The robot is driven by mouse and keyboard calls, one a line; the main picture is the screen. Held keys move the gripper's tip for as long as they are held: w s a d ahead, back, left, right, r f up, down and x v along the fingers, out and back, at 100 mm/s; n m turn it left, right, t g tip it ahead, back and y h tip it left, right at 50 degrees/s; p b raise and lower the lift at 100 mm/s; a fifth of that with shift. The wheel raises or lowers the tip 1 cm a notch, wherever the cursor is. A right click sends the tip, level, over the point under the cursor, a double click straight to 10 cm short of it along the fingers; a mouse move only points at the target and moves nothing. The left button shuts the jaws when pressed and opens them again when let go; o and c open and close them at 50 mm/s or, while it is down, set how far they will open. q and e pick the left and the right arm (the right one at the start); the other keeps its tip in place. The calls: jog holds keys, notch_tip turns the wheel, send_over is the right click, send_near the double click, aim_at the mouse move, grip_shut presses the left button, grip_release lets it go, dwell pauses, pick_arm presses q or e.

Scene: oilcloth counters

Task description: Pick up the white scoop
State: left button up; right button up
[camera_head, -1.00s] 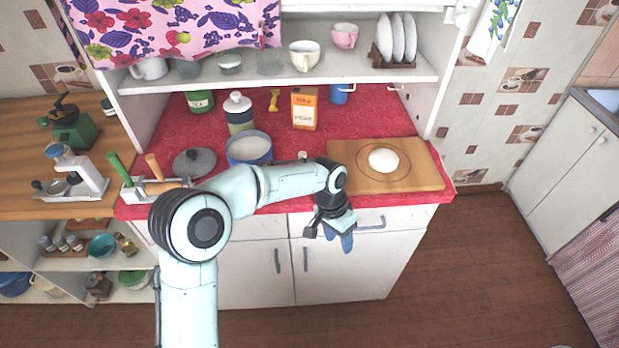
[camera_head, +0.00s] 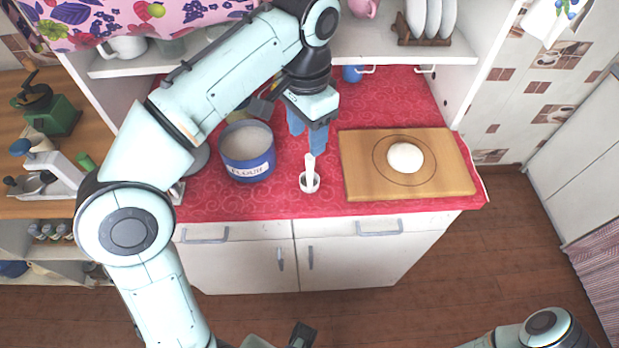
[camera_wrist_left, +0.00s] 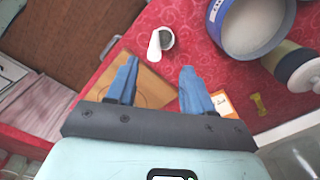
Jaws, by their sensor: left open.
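A blue flour canister (camera_head: 247,152) stands left of the scoop. A wooden cutting board (camera_head: 372,184) with white dough (camera_head: 405,157) lies to the right. A yellow object (camera_wrist_left: 259,104) and an orange box (camera_wrist_left: 222,104) lie near the fingers in the wrist view. A shelf hangs behind.

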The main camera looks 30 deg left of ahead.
aim_at(310, 168)
pick_arm(q)
notch_tip(310, 168, down, 4)
jog(key=shift+s+f+b, duration=0.15)
jog(key=shift+f+b, duration=0.05)
jog(key=shift+b, duration=0.45)
jog(key=f, duration=0.1)
jog(key=f+b, duration=0.1)
jog(key=f, duration=0.2)
jog(key=shift+d+f+b, duration=0.3)
jog(key=shift+d+f, duration=0.05)
jog(key=shift+f, duration=0.45)
grip_shut()
